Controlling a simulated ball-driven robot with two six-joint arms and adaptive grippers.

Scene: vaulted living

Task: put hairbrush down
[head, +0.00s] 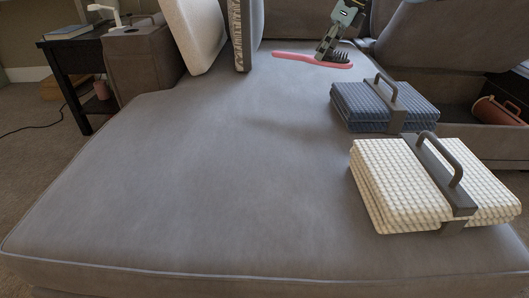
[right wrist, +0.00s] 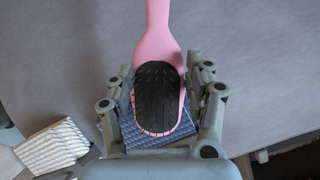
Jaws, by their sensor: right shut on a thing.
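The pink hairbrush (head: 292,56) with black bristles is at the far side of the grey sofa seat in the head view. My right gripper (head: 326,53) is shut on it near the bristled head. In the right wrist view the hairbrush (right wrist: 157,42) lies between the fingers of my right gripper (right wrist: 160,80), its bristles facing the camera and its handle pointing up in the picture. Whether the brush touches the seat or hangs just above it, I cannot tell. My left gripper is not in view.
A blue folded blanket (head: 350,106) and a cream folded blanket (head: 380,190), each with a grey handled clamp, lie on the right of the sofa seat (head: 190,190). Cushions (head: 194,32) stand at the back left. The seat's middle and left are clear.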

